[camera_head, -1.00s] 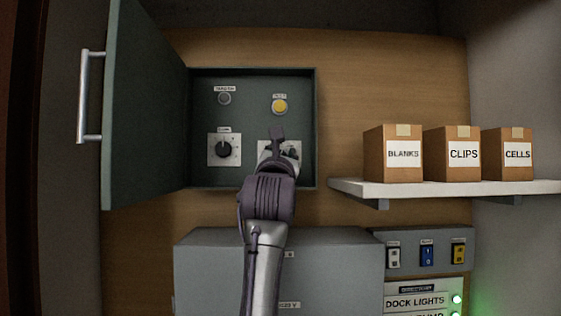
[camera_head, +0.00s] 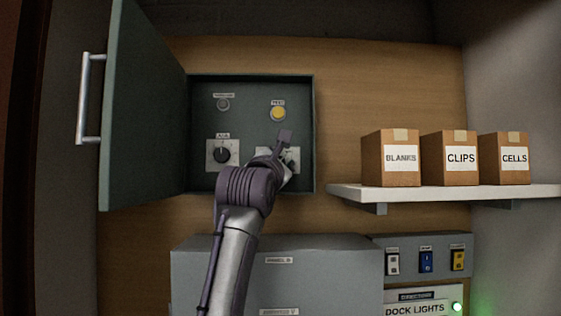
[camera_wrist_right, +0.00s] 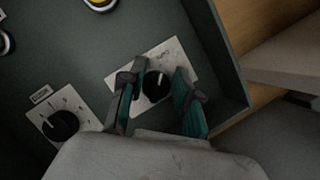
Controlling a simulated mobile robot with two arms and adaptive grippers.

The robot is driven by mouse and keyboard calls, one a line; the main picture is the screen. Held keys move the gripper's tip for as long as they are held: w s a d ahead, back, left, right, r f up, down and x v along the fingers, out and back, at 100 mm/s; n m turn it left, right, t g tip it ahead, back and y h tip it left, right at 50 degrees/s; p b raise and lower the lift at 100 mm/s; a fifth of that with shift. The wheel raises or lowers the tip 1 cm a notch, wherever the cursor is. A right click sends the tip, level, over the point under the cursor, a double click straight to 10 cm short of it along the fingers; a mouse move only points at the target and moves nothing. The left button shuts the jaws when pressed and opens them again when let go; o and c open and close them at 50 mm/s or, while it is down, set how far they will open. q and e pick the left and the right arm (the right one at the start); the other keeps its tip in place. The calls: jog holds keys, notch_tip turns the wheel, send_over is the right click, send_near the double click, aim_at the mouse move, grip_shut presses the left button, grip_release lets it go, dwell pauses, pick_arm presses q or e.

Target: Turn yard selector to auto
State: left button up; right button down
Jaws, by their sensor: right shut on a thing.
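The open green panel box (camera_head: 251,190) on the wall holds two selector knobs. The right-hand selector knob (camera_wrist_right: 157,84) is black, with a pale pointer mark, on a white plate (camera_head: 293,156) that is partly hidden behind my gripper in the head view. Its label is too small to read surely. My right gripper (camera_wrist_right: 156,92) has one finger on each side of this knob and is shut on it. The gripper (camera_head: 287,160) looks rolled relative to the panel. The left-hand selector knob (camera_head: 222,155) stands free on its own plate. My left gripper is not in view.
The box door (camera_head: 143,110) stands open at the left. A yellow lamp or button (camera_head: 278,113) sits above the held knob. A shelf (camera_head: 450,192) with boxes is at the right, and a grey cabinet (camera_head: 330,275) lies below.

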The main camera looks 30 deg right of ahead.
jog(key=c, duration=0.8)
grip_release()
jog(key=shift+c, duration=0.2)
